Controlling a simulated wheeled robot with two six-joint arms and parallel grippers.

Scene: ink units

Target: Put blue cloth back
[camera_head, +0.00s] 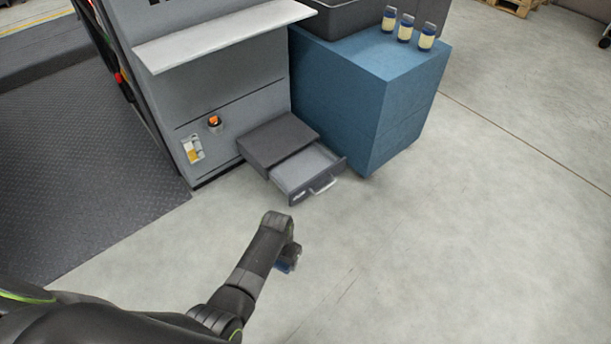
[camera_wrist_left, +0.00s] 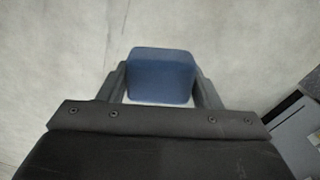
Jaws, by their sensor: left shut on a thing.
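My left gripper (camera_wrist_left: 160,90) is shut on the blue cloth (camera_wrist_left: 162,74), which shows between its two fingers in the left wrist view as a blue, rounded square shape. In the head view my left gripper (camera_head: 289,258) is above the floor, and a small bit of the blue cloth (camera_head: 285,267) shows below it, mostly hidden by the hand. A dark grey drawer unit (camera_head: 278,141) stands on the floor with its drawer (camera_head: 306,170) pulled open; the drawer's visible inside looks empty. The gripper is in front of the drawer, apart from it. My right gripper is not in view.
A grey machine (camera_head: 225,85) with a pale shelf (camera_head: 225,35) stands behind the drawer unit. A blue cabinet (camera_head: 375,100) with several bottles on top is to its right. A dark ribbed platform (camera_head: 80,170) lies at left. Floor at right is clear.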

